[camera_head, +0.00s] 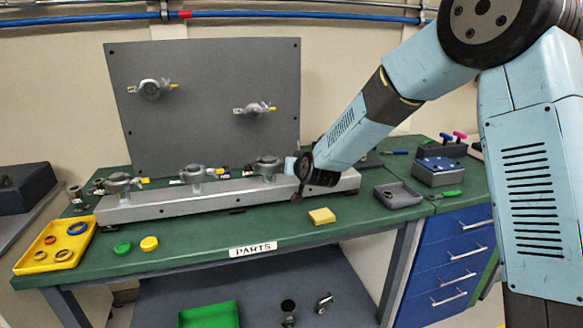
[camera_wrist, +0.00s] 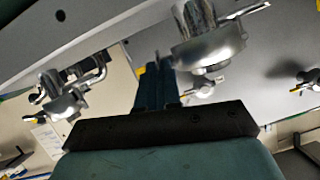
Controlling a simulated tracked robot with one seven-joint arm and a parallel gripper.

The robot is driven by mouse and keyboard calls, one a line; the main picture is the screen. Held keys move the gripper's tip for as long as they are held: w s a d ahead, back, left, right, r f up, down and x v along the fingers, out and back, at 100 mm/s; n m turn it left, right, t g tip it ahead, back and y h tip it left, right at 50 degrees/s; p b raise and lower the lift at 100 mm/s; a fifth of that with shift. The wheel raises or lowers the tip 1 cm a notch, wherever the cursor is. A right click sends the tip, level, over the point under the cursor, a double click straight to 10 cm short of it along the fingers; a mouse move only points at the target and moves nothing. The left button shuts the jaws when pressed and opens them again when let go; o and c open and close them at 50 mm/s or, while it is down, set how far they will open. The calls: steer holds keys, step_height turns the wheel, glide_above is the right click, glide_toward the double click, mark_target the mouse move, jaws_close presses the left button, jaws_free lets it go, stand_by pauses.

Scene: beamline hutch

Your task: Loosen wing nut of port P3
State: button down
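Three silver clamped ports stand on the bench rail: a left one (camera_head: 119,181), a middle one (camera_head: 197,173) and a right one (camera_head: 267,165). Two more, an upper left one (camera_head: 150,89) and an upper right one (camera_head: 254,109), sit on the grey upright panel. I cannot read which label is P3. My gripper (camera_head: 291,166) is just right of the right rail port; contact cannot be told. In the wrist view my dark fingers (camera_wrist: 157,80) look together, with nothing visible between them. Silver clamps show at upper centre (camera_wrist: 208,45) and at left (camera_wrist: 62,98).
The green bench (camera_head: 200,235) carries a yellow tray with rings (camera_head: 45,258), green (camera_head: 122,248) and yellow (camera_head: 149,243) discs, a yellow block (camera_head: 321,216) and a grey tray (camera_head: 398,195). The long rail (camera_head: 220,196) and upright panel (camera_head: 215,70) bound the reach. The bench front is mostly clear.

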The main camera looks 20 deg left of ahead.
steer(key=shift+s+a+f+n+h, duration=0.1)
steer(key=shift+s+f+n+h, duration=0.1)
steer(key=shift+n+h, duration=0.15)
stand_by(0.3)
steer(key=c, duration=1.3)
jaws_free()
steer(key=shift+w+r, duration=0.1)
steer(key=shift+w, duration=0.05)
steer(key=shift+c, duration=0.2)
steer(key=shift+r, duration=0.1)
